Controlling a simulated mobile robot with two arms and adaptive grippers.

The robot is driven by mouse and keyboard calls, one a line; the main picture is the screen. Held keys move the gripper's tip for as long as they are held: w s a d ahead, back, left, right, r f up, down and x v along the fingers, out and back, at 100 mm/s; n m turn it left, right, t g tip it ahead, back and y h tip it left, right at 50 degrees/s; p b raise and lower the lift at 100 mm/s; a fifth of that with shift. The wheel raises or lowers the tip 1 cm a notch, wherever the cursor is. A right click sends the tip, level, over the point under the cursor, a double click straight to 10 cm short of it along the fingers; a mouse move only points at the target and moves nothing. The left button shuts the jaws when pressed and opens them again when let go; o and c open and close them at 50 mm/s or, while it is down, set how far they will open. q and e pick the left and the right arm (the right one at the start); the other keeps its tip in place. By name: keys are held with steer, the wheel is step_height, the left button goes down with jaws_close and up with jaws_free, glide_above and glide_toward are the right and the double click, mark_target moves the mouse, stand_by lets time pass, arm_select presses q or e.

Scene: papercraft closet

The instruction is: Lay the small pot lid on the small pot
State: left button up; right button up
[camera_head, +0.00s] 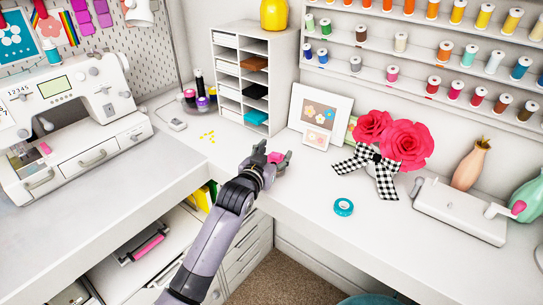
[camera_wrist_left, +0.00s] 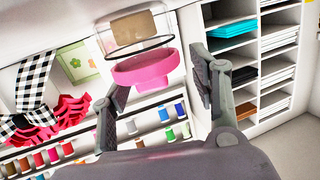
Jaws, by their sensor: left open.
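A pink, shallow round piece (camera_wrist_left: 146,68), which looks like the small pot lid, sits between the fingers of my left gripper (camera_wrist_left: 158,92) in the left wrist view. The fingers stand apart on either side of it. Just beyond it is a clear shape with a dark curved rim and a tan patch (camera_wrist_left: 133,27), possibly the small pot; I cannot tell whether the two touch. In the head view my left gripper (camera_head: 268,155) is low over the white desk, with the pink piece (camera_head: 276,157) at its fingers. The gripper hides what lies under it. My right gripper is not in view.
A paper organizer (camera_head: 252,75) stands behind the gripper. A framed flower picture (camera_head: 320,110), red paper flowers (camera_head: 405,145) and a blue tape roll (camera_head: 343,207) are to the right. A sewing machine (camera_head: 70,110) is at left. The desk is clear around the tape.

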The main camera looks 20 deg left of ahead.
arm_select(q)
steer(key=s+a+r+b, duration=0.1)
steer(key=s+r, duration=0.1)
steer(key=s, duration=1)
steer(key=s+f+g+y, duration=0.1)
steer(key=s+f+g, duration=0.5)
steer(key=s+f, duration=0.7)
steer(key=s+f+g, duration=0.7)
steer(key=s+f, duration=0.2)
steer(key=s, duration=0.8)
step_height(320, 180, down, 25)
steer(key=s+g, duration=0.1)
steer(key=s, duration=0.1)
steer(key=s+a+f+m+g, duration=0.1)
steer(key=s+a+f, duration=0.1)
steer(key=s+f, duration=1.4)
steer(key=shift+s+a+f, duration=0.25)
steer(key=shift+a, duration=0.05)
